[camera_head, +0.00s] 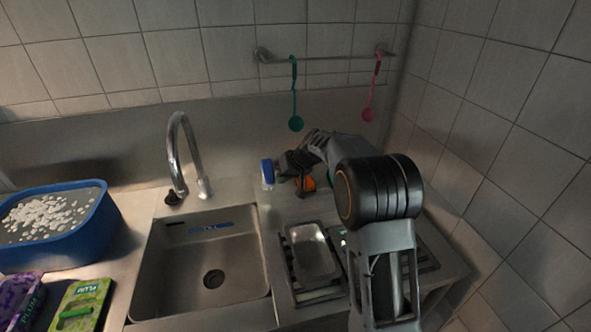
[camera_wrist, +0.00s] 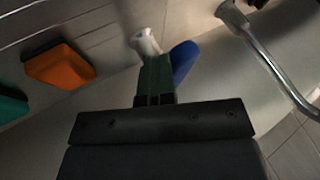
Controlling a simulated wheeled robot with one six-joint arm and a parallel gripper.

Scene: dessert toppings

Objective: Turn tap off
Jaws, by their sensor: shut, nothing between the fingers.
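The chrome tap (camera_head: 187,140) stands behind the sink with its tall curved spout over the basin. A small dark knob (camera_head: 173,197) sits at the left, near the tap base. No water stream can be made out. My gripper (camera_head: 284,166) is right of the tap, above the counter, and apart from it. In the wrist view my gripper (camera_wrist: 155,75) is shut and empty, with the tap (camera_wrist: 268,58) at the upper right. The dark knob cannot be made out in the wrist view.
A blue item (camera_head: 267,171) stands close left of my gripper. The sink (camera_head: 160,275) and a metal tray (camera_head: 311,254) are in front. A blue tub (camera_head: 75,240) is at left. Utensils hang above.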

